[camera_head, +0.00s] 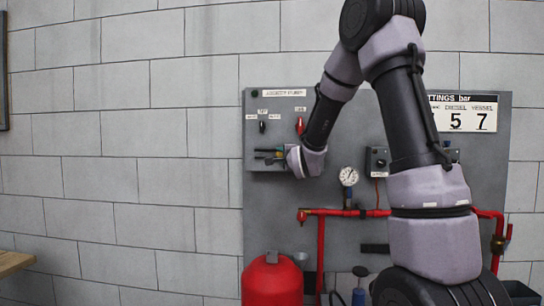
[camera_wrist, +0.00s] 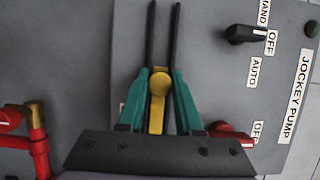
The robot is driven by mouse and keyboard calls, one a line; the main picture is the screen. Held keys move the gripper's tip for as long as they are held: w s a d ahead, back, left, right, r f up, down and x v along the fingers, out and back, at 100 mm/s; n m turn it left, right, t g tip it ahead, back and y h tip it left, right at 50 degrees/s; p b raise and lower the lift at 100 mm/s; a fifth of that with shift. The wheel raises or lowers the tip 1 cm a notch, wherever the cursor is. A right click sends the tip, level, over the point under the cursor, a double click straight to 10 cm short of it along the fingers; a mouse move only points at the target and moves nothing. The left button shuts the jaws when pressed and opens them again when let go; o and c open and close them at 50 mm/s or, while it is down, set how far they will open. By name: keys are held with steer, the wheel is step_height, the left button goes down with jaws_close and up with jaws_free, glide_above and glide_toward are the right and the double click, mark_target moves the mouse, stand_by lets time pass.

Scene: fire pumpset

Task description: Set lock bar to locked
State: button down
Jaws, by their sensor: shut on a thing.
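The lock bar looks like a thin yellow bar with a round yellow boss (camera_wrist: 159,84) in the wrist view. It lies lengthwise between the green fingers of my gripper (camera_wrist: 162,70), which are shut on it, and its lower end runs down towards the palm. In the head view my gripper (camera_head: 268,155) is at the lower left of the grey jockey pump panel (camera_head: 283,108), pointing left. The bar is too small there to make out clearly. My wrist hides part of the panel behind it.
A black selector switch (camera_wrist: 246,34) with HAND, OFF and AUTO labels and a red switch (camera_wrist: 232,132) sit near the gripper. The red switch (camera_head: 300,125) also shows in the head view. A pressure gauge (camera_head: 348,176), red pipe (camera_head: 321,245) and red tank (camera_head: 272,280) stand below.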

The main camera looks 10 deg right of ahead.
steer(key=shift+d+f, duration=0.1)
steer(key=shift+d, duration=0.1)
steer(key=c, duration=0.6)
jaws_free()
steer(key=s+d, duration=0.1)
steer(key=s, duration=1)
